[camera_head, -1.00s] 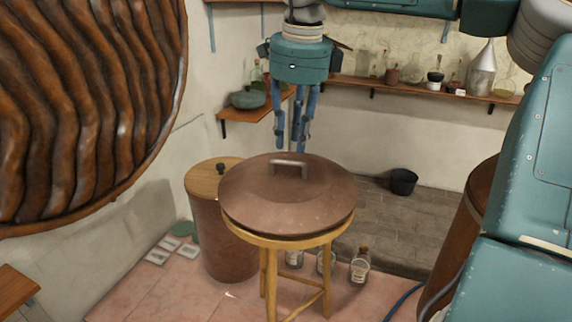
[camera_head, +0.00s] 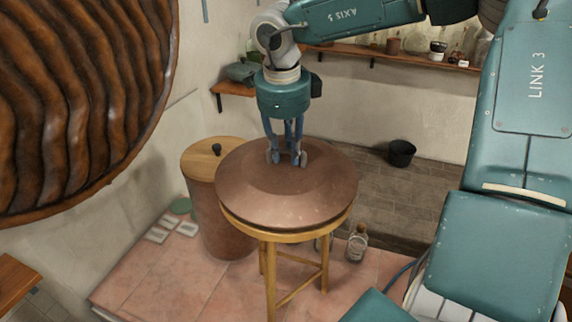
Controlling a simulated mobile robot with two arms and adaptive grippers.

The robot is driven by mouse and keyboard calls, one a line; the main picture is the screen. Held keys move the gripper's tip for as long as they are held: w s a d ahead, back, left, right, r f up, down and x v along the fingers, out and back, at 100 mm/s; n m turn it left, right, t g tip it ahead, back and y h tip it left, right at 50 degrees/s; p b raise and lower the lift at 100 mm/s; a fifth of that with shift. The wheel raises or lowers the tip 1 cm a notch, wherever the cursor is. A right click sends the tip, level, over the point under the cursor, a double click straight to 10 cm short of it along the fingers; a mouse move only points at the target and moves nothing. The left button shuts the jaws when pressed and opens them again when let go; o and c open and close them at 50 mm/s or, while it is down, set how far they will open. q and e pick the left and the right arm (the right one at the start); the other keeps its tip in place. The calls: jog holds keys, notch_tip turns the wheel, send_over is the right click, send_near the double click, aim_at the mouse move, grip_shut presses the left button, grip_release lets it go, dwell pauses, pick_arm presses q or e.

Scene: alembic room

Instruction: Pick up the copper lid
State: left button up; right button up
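The copper lid (camera_head: 325,195) is a wide, round, brownish disc. It lies flat on a wooden stool (camera_head: 288,237) in the middle of the head view. My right gripper (camera_head: 287,159) points straight down at the top of the lid, its fingertips at the spot of the lid's handle. The fingers hide most of the handle, and I cannot tell whether they are closed on it. My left gripper is not in view.
A copper barrel with a wooden top (camera_head: 203,162) stands just left of the stool. Glass bottles (camera_head: 357,243) stand on the floor behind it. A black bucket (camera_head: 401,153) is at the back right. A large ribbed brown round thing (camera_head: 75,100) fills the upper left.

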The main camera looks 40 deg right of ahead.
jog(key=shift+s+d+f, duration=0.1)
jog(key=shift+f, duration=0.4)
grip_shut()
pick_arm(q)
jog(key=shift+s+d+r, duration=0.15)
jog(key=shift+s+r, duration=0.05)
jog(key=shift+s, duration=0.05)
pick_arm(e)
jog(key=shift+r, duration=0.15)
